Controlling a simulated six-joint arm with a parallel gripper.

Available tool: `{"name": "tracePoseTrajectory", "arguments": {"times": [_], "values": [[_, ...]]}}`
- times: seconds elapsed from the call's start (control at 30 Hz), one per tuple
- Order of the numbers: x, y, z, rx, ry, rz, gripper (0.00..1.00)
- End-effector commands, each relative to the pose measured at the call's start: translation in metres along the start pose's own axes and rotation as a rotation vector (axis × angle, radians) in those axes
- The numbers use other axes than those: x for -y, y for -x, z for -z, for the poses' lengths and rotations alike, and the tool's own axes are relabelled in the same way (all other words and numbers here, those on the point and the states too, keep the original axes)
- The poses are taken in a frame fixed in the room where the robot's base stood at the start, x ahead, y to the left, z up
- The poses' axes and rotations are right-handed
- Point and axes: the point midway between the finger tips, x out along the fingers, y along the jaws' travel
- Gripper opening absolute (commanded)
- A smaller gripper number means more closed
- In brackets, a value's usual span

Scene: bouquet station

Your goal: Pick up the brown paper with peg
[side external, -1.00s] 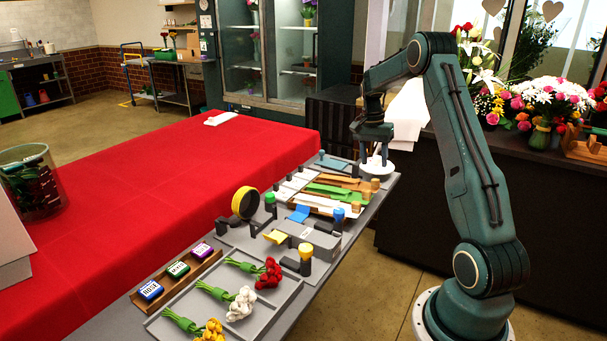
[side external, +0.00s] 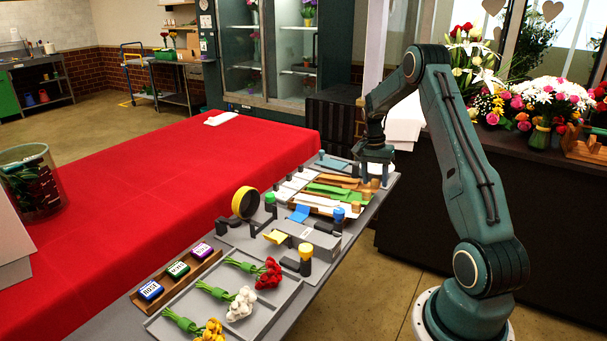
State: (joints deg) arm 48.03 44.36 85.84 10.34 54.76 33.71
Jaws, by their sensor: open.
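The brown paper (side external: 340,181) lies flat in the row of papers at the far end of the grey work table, with its wooden peg (side external: 375,184) at its right end. My gripper (side external: 375,180) is open and low over that end. Its two fingers appear on either side of the peg; the picture is too small to tell whether they touch it. The gripper body hides part of the white round item behind it.
Green and white papers with pegs lie just in front of the brown one. Nearer are a yellow tape roll (side external: 245,202), a grey block (side external: 308,240) and a flower tray (side external: 262,305). The red table (side external: 180,170) at left is mostly clear.

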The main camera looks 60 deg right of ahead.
Motion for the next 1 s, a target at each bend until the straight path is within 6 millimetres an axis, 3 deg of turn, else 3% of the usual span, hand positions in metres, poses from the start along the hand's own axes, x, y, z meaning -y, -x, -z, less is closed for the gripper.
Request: {"name": "tracePoseTrajectory", "arguments": {"times": [0.57,0.67,0.83,1.0], "values": [[-0.0001,-0.0054,0.0001,0.000,-0.001,0.001,0.47],[-0.0001,-0.0053,0.0001,0.000,-0.001,0.001,0.34],[-0.0001,-0.0052,0.0001,0.000,-0.001,0.001,0.00],[0.0000,-0.0051,0.0001,-0.001,-0.001,0.001,0.00]]}}
